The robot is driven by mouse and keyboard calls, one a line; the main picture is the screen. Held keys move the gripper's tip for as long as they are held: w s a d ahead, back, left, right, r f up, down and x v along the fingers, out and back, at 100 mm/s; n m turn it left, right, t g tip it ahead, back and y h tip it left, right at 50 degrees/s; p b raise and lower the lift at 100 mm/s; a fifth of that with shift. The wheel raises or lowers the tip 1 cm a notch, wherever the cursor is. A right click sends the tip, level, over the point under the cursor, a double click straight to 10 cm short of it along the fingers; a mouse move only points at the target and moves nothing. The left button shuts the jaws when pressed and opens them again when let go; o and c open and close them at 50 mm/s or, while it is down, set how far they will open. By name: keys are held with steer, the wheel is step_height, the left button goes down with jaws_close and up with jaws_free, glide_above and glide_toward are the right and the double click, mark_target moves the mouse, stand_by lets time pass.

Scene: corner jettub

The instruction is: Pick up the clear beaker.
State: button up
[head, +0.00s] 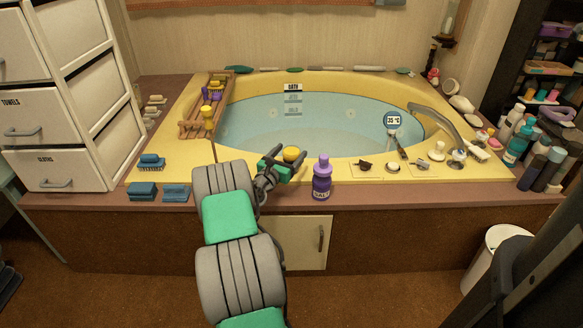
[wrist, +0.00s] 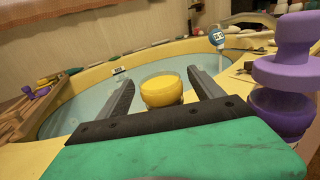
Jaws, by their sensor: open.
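I cannot make out a clear beaker for certain in either view. A small round yellow cup-like thing (head: 291,153) is at the tub's near rim in the head view. In the wrist view the yellow cup-like thing (wrist: 162,92) shows between the fingers, with a rounded body and a wide top. My gripper (head: 288,164) is open at the near edge of the tub, its fingers pointing toward the tub. In the wrist view my gripper (wrist: 160,80) has a finger on each side of the yellow thing. Contact cannot be told.
A purple salt bottle (head: 322,182) stands on the ledge just right of my gripper; it looms close in the wrist view (wrist: 290,75). The filled tub (head: 300,125) lies beyond. Blue brushes (head: 142,190) are left, a tap (head: 440,122) and several bottles right.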

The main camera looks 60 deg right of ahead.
steer(key=shift+d+f, duration=0.1)
steer(key=shift+d, duration=0.7)
steer(key=c, duration=1.5)
steer(key=shift+c, duration=0.9)
